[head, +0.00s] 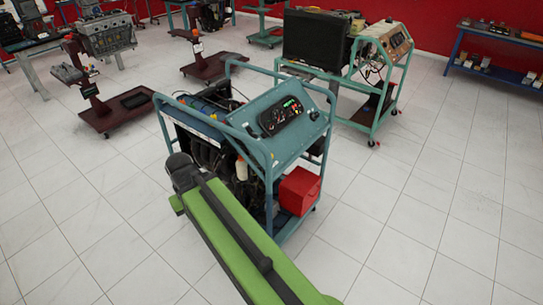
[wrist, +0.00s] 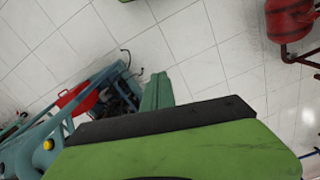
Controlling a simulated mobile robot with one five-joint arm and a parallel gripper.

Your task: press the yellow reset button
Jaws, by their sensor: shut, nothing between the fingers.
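The teal engine trainer (head: 258,150) stands in front of me in the head view, with a sloping control panel (head: 295,133) and a dark instrument cluster (head: 280,116). A round yellow button (wrist: 48,144) shows on the teal trainer at the lower left of the wrist view. I cannot make it out in the head view. My gripper (head: 180,166) is at the dark far end of my green arm, beside the trainer's near left side. It is shut and empty, apart from the button. Its separate fingertips are not clear.
A red box (head: 298,190) sits low on the trainer. Another trainer (head: 385,75) with a teal frame stands behind right. Maroon stands (head: 110,108) are at the back left, and a blue workbench (head: 500,62) is at the far right. The tiled floor is clear at the right.

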